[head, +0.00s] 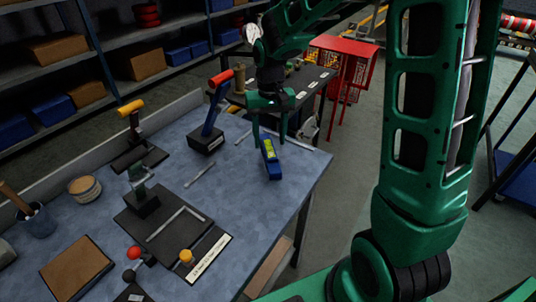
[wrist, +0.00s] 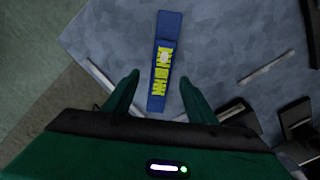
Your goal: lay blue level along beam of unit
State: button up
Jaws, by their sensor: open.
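The blue level (head: 272,170) lies flat on the blue-grey workbench (head: 255,215), near its far right corner. It has a yellow-green window, which also shows in the wrist view, where the level (wrist: 168,30) points away from me between my fingers. My gripper (head: 270,138) is open and points down over the level's far end. Its green fingers (wrist: 158,82) stand on either side of the level with gaps; I cannot tell how far above the bench they are. I cannot make out the unit's beam for certain in either view.
A thin metal rod (head: 200,174) and a black mat (head: 185,230) lie nearer. A red guard (head: 340,60) stands behind the bench. Shelves (head: 130,60) line the back left.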

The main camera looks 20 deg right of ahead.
aim_at(269, 147)
jog(key=shift+s+a+f, duration=0.1)
jog(key=shift+s+f, duration=0.05)
jog(key=shift+f, duration=1.05)
jog(key=shift+s+f, duration=0.1)
jog(key=shift+f, duration=1.05)
jog(key=c, duration=1.3)
grip_shut()
jog(key=shift+r, duration=0.15)
